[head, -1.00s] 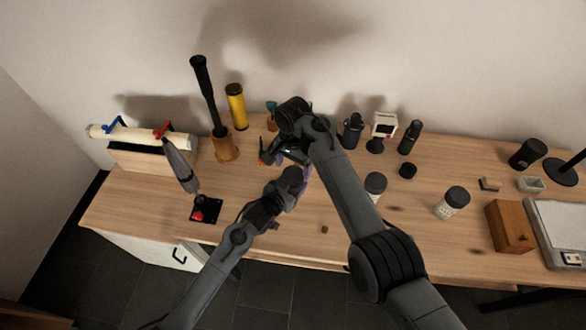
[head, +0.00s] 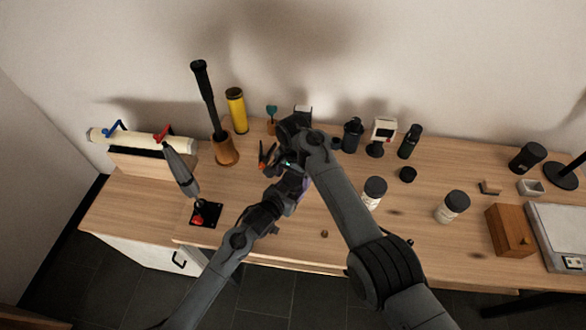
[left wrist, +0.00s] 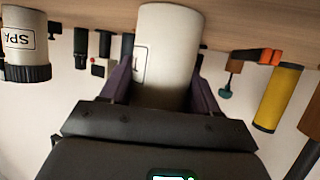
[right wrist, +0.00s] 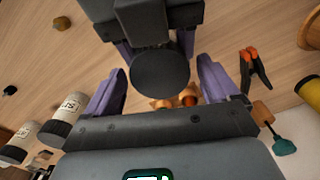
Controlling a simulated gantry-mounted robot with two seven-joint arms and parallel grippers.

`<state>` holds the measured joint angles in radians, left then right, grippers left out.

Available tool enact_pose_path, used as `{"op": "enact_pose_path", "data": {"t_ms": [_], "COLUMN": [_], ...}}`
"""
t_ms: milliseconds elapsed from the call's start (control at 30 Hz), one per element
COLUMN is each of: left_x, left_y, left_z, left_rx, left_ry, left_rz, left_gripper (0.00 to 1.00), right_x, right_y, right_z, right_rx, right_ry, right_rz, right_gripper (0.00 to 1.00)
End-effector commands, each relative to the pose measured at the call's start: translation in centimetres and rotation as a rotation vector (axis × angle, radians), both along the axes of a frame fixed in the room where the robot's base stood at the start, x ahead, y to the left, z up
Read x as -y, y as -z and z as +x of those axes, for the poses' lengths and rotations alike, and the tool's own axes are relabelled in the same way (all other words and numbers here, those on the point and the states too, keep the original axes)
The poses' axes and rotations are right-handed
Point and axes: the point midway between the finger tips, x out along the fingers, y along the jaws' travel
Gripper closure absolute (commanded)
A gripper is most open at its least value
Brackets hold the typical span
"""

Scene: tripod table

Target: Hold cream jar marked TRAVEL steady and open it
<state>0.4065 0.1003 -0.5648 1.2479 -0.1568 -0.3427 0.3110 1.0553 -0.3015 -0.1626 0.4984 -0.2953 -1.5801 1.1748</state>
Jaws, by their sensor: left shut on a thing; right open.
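My left gripper (left wrist: 160,95) is shut on the white cream jar (left wrist: 165,45). Its label shows only part of a letter, perhaps a T, so the word cannot be read. In the right wrist view the jar's round dark lid (right wrist: 160,74) faces the camera, with my left gripper around the jar behind it. My right gripper (right wrist: 160,84) is open, with one purple finger on each side of the lid and gaps between. In the head view my right gripper (head: 285,158) is close above my left gripper (head: 292,185), and the arms hide the jar.
Other dark-lidded white jars stand to the right (head: 374,192) (head: 452,206). One labelled SPA (left wrist: 25,45) shows in the left wrist view. An orange-and-black clamp (right wrist: 255,65), a teal tool (head: 271,113) and a yellow cylinder (head: 236,110) stand nearby. The table's front middle is mostly clear.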

Motion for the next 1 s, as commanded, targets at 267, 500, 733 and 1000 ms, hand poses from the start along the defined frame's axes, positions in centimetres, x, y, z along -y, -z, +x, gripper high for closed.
{"op": "enact_pose_path", "data": {"t_ms": [267, 500, 733, 1000], "left_x": [0.00, 0.00, 0.00, 0.00], "left_y": [0.03, 0.04, 0.04, 0.03], "left_z": [-0.01, -0.02, -0.02, -0.01], "left_rx": [-0.001, -0.001, -0.001, -0.001], "left_ry": [0.000, 0.000, 0.000, 0.000], "left_rz": [0.001, 0.001, 0.001, 0.001], "left_gripper": [1.00, 1.00, 1.00, 1.00], "right_x": [0.06, 0.07, 0.06, 0.05], "right_y": [0.95, 0.96, 0.95, 0.95], "right_z": [0.02, 0.02, 0.02, 0.01], "right_rx": [0.001, 0.001, 0.001, 0.001], "right_ry": [0.000, 0.000, 0.000, 0.000], "right_rz": [-0.001, -0.001, -0.001, -0.001], "right_gripper": [0.12, 0.19, 0.55, 0.06]}}
